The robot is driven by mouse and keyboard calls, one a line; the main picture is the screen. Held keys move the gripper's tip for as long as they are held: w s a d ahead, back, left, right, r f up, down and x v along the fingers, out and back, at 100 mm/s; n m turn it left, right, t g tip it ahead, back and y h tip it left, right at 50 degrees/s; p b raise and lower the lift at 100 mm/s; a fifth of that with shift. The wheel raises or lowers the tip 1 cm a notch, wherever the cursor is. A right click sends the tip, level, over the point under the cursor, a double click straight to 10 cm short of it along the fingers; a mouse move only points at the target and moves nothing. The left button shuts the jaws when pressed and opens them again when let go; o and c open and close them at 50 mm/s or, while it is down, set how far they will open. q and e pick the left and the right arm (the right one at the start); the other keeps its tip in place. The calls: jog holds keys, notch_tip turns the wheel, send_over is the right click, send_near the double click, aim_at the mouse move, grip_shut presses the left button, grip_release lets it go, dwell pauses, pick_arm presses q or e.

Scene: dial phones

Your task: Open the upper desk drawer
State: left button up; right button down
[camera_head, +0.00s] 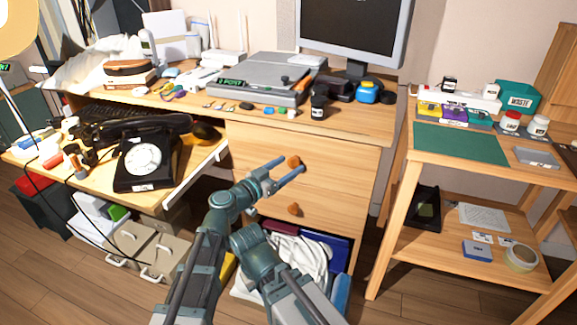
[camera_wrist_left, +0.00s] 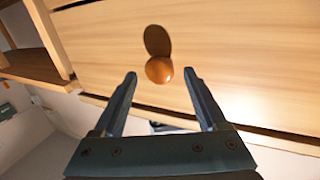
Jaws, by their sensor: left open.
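The upper desk drawer (camera_head: 255,150) is a plain light wood front, shut under the desktop. Its round orange-brown knob (camera_head: 293,160) shows near my left gripper (camera_head: 292,166). In the left wrist view the knob (camera_wrist_left: 159,70) stands just past and between the two fingertips (camera_wrist_left: 160,74), with its dark shadow on the wood above it. The fingers are open and do not appear to touch the knob. The lower drawer knob (camera_head: 293,209) is below the gripper. My right gripper is not in view.
A pulled-out keyboard tray (camera_head: 185,180) with a black dial phone (camera_head: 143,160) is left of the drawers. A side table (camera_head: 460,145) stands at the right. The desktop holds a grey device (camera_head: 262,78) and small items.

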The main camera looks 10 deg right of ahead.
pick_arm(q)
jog(key=shift+w+d, duration=0.25)
jog(key=shift+d, duration=0.15)
grip_shut()
dwell(1.3)
